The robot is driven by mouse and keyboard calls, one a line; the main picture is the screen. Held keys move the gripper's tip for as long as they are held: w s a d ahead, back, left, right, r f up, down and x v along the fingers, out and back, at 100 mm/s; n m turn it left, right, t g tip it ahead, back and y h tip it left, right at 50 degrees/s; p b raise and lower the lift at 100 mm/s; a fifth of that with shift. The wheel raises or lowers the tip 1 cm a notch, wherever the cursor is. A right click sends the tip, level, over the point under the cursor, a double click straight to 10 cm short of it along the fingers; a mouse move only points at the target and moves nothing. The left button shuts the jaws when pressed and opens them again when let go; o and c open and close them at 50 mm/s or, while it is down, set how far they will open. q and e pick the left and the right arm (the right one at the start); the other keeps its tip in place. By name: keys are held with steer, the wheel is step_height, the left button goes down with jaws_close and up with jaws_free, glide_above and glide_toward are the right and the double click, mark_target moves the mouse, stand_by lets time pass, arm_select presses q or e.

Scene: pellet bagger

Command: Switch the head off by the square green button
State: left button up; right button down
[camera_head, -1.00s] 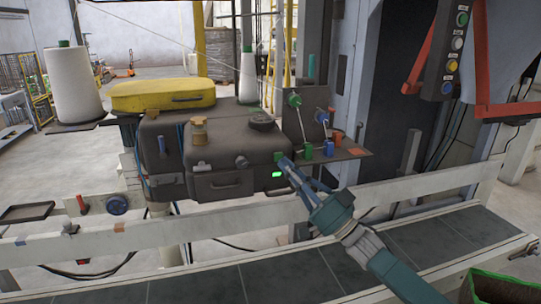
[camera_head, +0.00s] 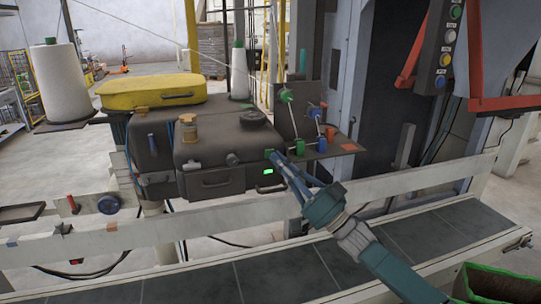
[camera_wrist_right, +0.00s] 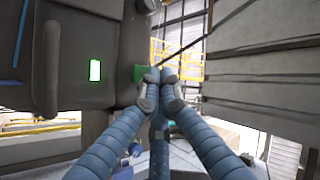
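The dark sewing head (camera_head: 215,155) stands beyond the conveyor rail. The square green button (camera_head: 270,154) is on its right front edge, just above a small lit green rectangle (camera_head: 268,171). My right gripper (camera_head: 276,158) reaches up from the lower right, fingertips at the button and partly covering it. In the right wrist view, the green button (camera_wrist_right: 139,73) shows just left of the closed-together fingertips (camera_wrist_right: 160,80); I cannot tell whether they touch it. The lit rectangle (camera_wrist_right: 95,70) shows further left. The right gripper holds nothing visible. My left gripper is not in view.
A white rail (camera_head: 150,233) and the dark conveyor belt (camera_head: 290,270) run below the head. A small shelf with green, blue and red parts (camera_head: 325,148) is right of the button. A button column (camera_head: 447,50) hangs at upper right.

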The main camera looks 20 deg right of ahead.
stand_by(0.5)
steer(key=shift+w, duration=0.2)
steer(key=shift+w, duration=0.3)
steer(key=shift+w+b, duration=0.45)
steer(key=shift+b, duration=0.1)
stand_by(0.4)
steer(key=shift+s, duration=0.1)
steer(key=shift+s+p, duration=0.7)
steer(key=shift+s, duration=0.15)
